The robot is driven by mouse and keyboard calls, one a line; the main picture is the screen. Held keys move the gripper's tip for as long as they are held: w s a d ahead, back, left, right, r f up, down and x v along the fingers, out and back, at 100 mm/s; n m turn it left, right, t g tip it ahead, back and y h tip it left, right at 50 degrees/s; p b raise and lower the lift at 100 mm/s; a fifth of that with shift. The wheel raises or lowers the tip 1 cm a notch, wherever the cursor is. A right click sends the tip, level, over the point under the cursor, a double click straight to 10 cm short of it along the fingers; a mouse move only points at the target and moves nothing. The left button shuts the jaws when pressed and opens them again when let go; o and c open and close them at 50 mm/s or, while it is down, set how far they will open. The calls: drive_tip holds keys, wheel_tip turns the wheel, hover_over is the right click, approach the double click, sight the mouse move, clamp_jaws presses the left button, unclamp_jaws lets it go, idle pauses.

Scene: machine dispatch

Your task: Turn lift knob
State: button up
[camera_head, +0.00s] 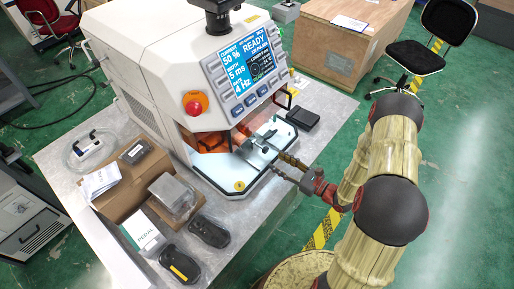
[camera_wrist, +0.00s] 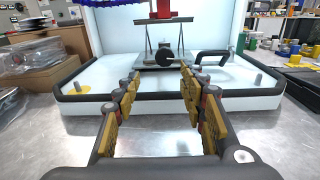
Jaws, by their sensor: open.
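In the wrist view a round black knob (camera_wrist: 167,59) faces me on the front of a grey fixture (camera_wrist: 142,66) inside the machine's work bay. I take it for the lift knob. My gripper (camera_wrist: 160,88) is open and empty, its two yellow-padded fingers pointing at the fixture with the knob between and beyond their tips. The fingers are apart from the knob. In the head view my gripper (camera_head: 281,164) is at the bay's front right corner, low beside the white machine (camera_head: 150,60). The knob cannot be made out clearly there.
The bay's white base (camera_wrist: 235,103) has a raised black rim. A black handle (camera_wrist: 212,58) stands right of the knob. An orange guard (camera_head: 209,142) hangs over the bay. A cardboard box (camera_head: 117,202) and black pedals (camera_head: 209,231) crowd the table's left.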

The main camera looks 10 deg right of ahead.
sight(267, 151)
drive_tip(key=shift+w+d+r+t, duration=0.25)
drive_tip(key=shift+r+t, duration=0.05)
drive_tip(key=shift+r, duration=0.05)
drive_tip(key=shift+w+a+r, duration=0.15)
drive_tip(key=b+x, duration=0.1)
drive_tip(key=x, duration=0.6)
drive_tip(key=shift+a, duration=0.1)
drive_tip(key=shift+c, duration=0.6)
clamp_jaws()
